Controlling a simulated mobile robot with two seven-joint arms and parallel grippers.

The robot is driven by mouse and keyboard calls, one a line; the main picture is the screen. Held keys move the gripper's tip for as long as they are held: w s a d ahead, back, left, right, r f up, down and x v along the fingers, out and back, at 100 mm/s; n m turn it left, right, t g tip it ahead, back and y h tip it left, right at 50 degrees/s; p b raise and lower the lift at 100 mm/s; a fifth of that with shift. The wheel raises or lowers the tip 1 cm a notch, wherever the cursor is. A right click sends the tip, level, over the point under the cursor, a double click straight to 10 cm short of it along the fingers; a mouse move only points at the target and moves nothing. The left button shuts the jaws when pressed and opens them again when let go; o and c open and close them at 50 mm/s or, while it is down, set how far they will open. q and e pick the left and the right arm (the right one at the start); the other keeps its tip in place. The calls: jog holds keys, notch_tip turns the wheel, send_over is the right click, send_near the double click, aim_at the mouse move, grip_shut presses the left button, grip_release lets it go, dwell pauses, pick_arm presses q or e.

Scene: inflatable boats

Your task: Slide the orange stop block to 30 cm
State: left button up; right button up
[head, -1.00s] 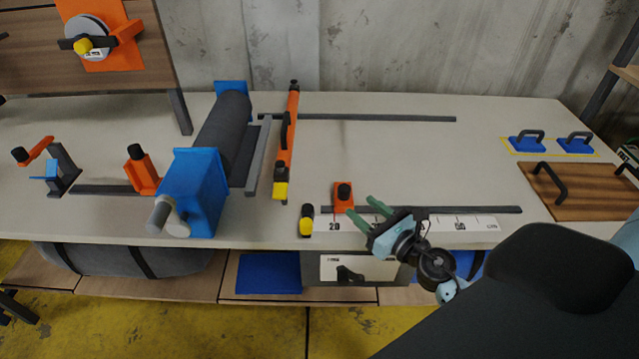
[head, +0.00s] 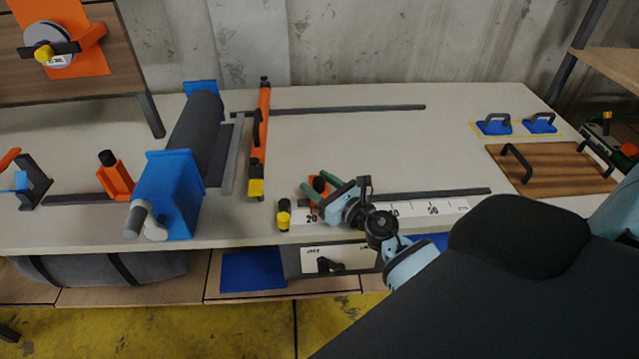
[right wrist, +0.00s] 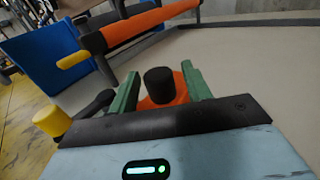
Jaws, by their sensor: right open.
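The orange stop block (head: 318,184) with its black knob sits by the low end of the white ruler scale (head: 431,208), close to the 20 mark. My right gripper (head: 318,186) is at the block, with its green fingers open. In the right wrist view the orange block (right wrist: 163,102) and its black knob stand between the two green fingers (right wrist: 160,92), one on each side. The fingers do not look closed on it. The 30 mark is hidden behind my gripper and wrist. My left gripper is not in view.
A dark rail (head: 440,193) runs along the scale. A black-and-yellow post (head: 284,214) stands left of the block. An orange bar (head: 259,130) and a blue-ended roller (head: 168,190) lie farther left. A wooden board (head: 545,168) lies at right. The table middle is clear.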

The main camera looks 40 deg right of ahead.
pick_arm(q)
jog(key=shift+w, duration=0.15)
